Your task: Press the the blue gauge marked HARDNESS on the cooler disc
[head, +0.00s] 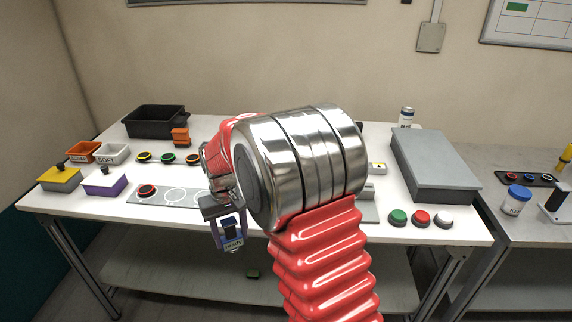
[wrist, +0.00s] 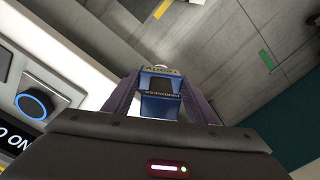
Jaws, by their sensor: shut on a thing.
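My gripper (head: 230,232) is shut on the blue gauge (head: 232,245), which hangs low by the front edge of the white table. In the wrist view the gauge (wrist: 160,83) sits between my fingers, with HARDNESS lettered on it and floor behind it. A red-ringed black disc (head: 146,191) lies on a grey plate with drawn circles. Three more discs lie behind it: yellow (head: 144,157), green (head: 167,158) and orange (head: 192,159). The wrist view shows a blue-ringed black disc (wrist: 34,103) at left, apart from the gauge. I cannot tell which disc is cooler.
Orange (head: 83,151) and white (head: 113,153) bins stand at the table's left, with yellow-lidded (head: 59,179) and purple (head: 106,184) boxes before them. A black crate (head: 154,121) is behind. A grey case (head: 434,165) and coloured buttons (head: 420,218) are at right. My arm hides the table's middle.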

